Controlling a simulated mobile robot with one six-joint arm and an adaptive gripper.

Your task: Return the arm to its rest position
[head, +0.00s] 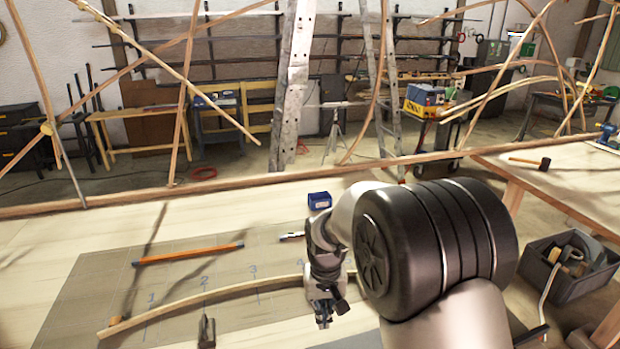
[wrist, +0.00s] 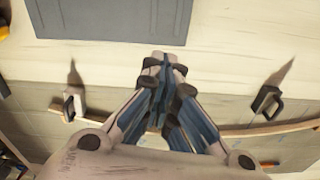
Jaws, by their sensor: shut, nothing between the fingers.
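My gripper (head: 322,316) hangs low over the front of the worktable in the head view, fingers pointing down. In the wrist view my gripper (wrist: 161,64) has its fingers together with nothing between them. A pale bent lath (head: 215,291) lies curved across a numbered grey mat (head: 95,275), behind the gripper in the head view. It also shows in the wrist view (wrist: 285,128), partly hidden by my fingers. My upper arm hides part of the table on the right.
A dark clamp (head: 207,333) stands left of the gripper. An orange bar (head: 188,254) lies on the mat, and a blue box (head: 319,200) sits behind it. A grey tool crate (head: 565,287) stands at right. A wooden rail (head: 250,182) with upright laths edges the table.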

